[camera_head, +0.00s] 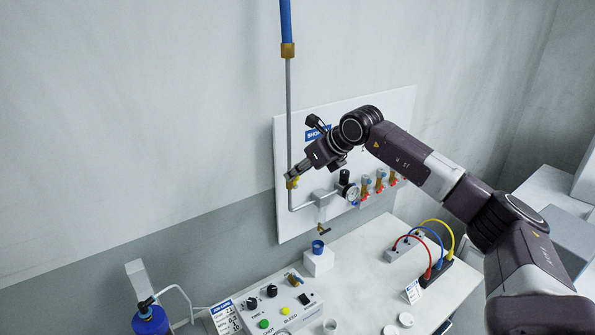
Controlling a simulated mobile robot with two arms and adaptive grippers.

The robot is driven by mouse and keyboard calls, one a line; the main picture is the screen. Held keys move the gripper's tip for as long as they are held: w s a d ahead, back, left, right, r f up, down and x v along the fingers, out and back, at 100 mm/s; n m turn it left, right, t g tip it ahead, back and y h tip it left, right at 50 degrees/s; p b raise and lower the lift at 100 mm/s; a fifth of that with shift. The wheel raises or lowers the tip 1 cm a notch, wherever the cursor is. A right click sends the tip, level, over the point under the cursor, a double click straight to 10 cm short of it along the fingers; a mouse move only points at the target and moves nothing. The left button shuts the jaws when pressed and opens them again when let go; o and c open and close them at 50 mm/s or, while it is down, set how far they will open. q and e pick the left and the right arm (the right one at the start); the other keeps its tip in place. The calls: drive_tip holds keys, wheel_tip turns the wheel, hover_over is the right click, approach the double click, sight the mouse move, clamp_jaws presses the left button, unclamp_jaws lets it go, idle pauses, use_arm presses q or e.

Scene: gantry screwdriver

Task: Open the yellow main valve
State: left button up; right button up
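The yellow main valve (292,184) is a small yellow piece on the grey vertical pipe, near the left edge of the white wall panel (392,108). It is partly hidden by my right gripper (289,176). The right arm comes in from the right, and its fingertips are at the valve, seeming to touch or nearly touch it. The fingers are seen from the side and above, so I cannot tell whether they are shut on the valve. The valve handle's angle cannot be made out. My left gripper is not in view.
Below the valve, the pipe bends right to a regulator with a round gauge (352,193) and several red-and-brass fittings (380,180). The wall left of the pipe is clear.

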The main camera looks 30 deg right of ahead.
drive_tip(key=shift+r, duration=0.1)
drive_tip(key=shift+s+d+r, duration=0.1)
drive_tip(key=shift+s+r, duration=0.05)
drive_tip(key=shift+r, duration=0.05)
drive_tip(key=v, duration=1.1)
drive_tip(key=shift+s, duration=0.2)
